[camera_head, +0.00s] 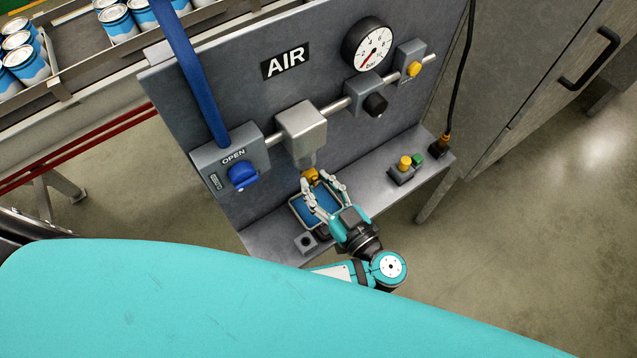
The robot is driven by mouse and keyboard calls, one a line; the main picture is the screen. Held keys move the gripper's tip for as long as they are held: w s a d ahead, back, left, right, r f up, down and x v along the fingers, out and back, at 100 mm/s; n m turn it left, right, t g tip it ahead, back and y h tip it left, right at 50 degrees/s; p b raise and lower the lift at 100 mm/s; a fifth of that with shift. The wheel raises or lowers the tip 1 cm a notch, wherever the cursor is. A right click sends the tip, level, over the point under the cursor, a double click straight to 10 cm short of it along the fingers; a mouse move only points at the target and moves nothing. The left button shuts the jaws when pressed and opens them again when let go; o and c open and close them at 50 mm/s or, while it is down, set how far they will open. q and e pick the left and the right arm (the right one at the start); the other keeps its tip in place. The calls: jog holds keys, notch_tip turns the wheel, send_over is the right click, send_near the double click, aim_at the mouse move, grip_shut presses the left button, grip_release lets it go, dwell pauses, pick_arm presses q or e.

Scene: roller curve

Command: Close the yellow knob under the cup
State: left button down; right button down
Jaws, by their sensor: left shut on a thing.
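The yellow knob (309,175) sits under the grey metal cup (303,131) on the upright air panel. My left gripper (322,187) reaches up to it from below, with its fingers on either side of the knob, shut on it. The fingers partly hide the knob, so I cannot tell how far it is turned. My right gripper is not in view.
A blue-filled tray (299,212) lies on the shelf under the cup. A blue knob (242,176), a gauge (368,46) and a black knob (376,104) are on the panel. Yellow and green buttons (405,165) stand on the shelf at right.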

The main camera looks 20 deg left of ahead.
pick_arm(q)
jog(key=shift+f+n+b, duration=0.3)
jog(key=shift+n+b, duration=0.3)
jog(key=shift+n, duration=0.2)
jog(key=shift+n+b, duration=0.35)
jog(key=shift+n, duration=0.25)
jog(key=shift+r+n, duration=0.2)
jog(key=shift+n, duration=0.4)
jog(key=shift+r, duration=0.1)
jog(key=c, duration=1)
grip_release()
jog(key=shift+w+a, duration=0.1)
